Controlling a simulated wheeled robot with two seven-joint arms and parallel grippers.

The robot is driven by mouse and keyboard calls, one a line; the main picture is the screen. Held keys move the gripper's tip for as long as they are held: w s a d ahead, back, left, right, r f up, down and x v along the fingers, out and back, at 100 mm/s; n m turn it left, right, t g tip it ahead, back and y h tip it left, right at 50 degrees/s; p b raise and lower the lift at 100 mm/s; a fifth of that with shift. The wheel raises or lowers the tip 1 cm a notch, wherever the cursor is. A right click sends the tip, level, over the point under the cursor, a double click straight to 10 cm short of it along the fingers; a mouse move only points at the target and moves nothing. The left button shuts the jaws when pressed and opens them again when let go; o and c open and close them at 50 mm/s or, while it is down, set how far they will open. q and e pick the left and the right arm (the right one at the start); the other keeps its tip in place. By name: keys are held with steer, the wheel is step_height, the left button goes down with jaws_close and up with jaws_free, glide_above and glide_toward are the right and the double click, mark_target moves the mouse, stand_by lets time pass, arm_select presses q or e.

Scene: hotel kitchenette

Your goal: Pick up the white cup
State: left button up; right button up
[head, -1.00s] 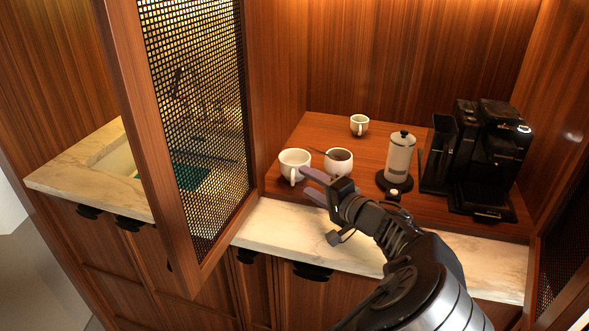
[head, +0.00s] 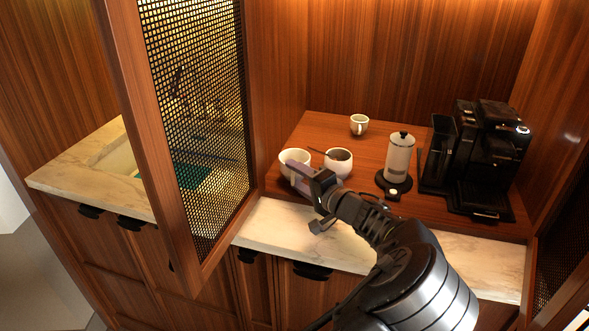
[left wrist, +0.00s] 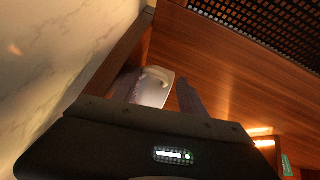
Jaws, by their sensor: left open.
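A white cup (head: 289,157) stands at the left front of the wooden shelf, upright, with its front partly hidden by my left gripper (head: 297,174). The gripper is open, its two purple-grey fingers right at the near side of this cup. In the left wrist view, the white cup (left wrist: 150,92) shows in the gap between the two fingers (left wrist: 157,92), its handle towards the top. I cannot tell whether a finger touches it. A second white cup (head: 339,164) with a dark stick stands just to the right, and a smaller white cup (head: 359,125) stands behind. My right gripper is not in view.
A French press (head: 399,160) and a black coffee machine (head: 484,160) stand on the shelf's right. An open mesh door (head: 200,120) juts out at the left. A marble counter edge (head: 275,225) runs in front of the shelf.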

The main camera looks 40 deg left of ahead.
arm_select(q)
steer(key=shift+c, duration=0.4)
steer(key=c, duration=0.9)
steer(key=shift+s, duration=0.1)
jaws_close()
steer(key=shift+d+f, duration=0.1)
steer(key=shift+f, duration=0.05)
